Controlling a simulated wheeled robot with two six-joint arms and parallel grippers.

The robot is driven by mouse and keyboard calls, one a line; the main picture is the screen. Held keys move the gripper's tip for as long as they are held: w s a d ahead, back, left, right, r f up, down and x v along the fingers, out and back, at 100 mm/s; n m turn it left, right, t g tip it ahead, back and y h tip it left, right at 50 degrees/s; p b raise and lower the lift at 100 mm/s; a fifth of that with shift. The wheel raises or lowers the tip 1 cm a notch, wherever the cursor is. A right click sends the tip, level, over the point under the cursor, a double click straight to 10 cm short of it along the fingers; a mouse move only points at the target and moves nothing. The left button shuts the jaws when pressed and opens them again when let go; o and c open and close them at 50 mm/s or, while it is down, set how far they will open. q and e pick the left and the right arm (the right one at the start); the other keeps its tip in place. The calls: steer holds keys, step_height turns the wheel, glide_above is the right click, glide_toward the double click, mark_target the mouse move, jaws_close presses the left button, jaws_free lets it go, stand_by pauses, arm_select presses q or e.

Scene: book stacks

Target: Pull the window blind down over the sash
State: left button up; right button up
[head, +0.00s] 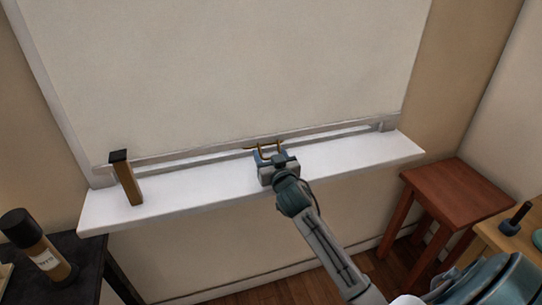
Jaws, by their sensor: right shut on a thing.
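The window blind (240,70) is a pale cream sheet that covers nearly all of the window, down close to the sill. Only a narrow strip of the white window frame (200,160) shows below its lower edge. A brass-coloured pull (265,147) is at the middle of that lower edge. My right gripper (268,158) is shut on the pull, just above the sill. My left gripper is not in view.
The white sill (350,158) juts out below the window, with an upright brown block with a dark top (126,178) at its left. A dark table with a bottle (38,245) stands at left. A red-brown stool (455,195) stands at right, near a wooden table (525,240).

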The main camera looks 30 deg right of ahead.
steer(key=o, duration=1)
steer(key=shift+o, duration=0.5)
steer(key=shift+s+d, duration=0.1)
steer(key=shift+d, duration=0.1)
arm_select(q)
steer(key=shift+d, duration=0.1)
arm_select(e)
steer(key=shift+a, duration=0.1)
steer(key=shift+s+a, duration=0.1)
steer(key=shift+s, duration=0.25)
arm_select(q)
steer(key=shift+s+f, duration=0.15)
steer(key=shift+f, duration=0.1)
arm_select(e)
steer(key=v, duration=1)
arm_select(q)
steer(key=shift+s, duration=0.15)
arm_select(e)
steer(key=shift+f, duration=0.15)
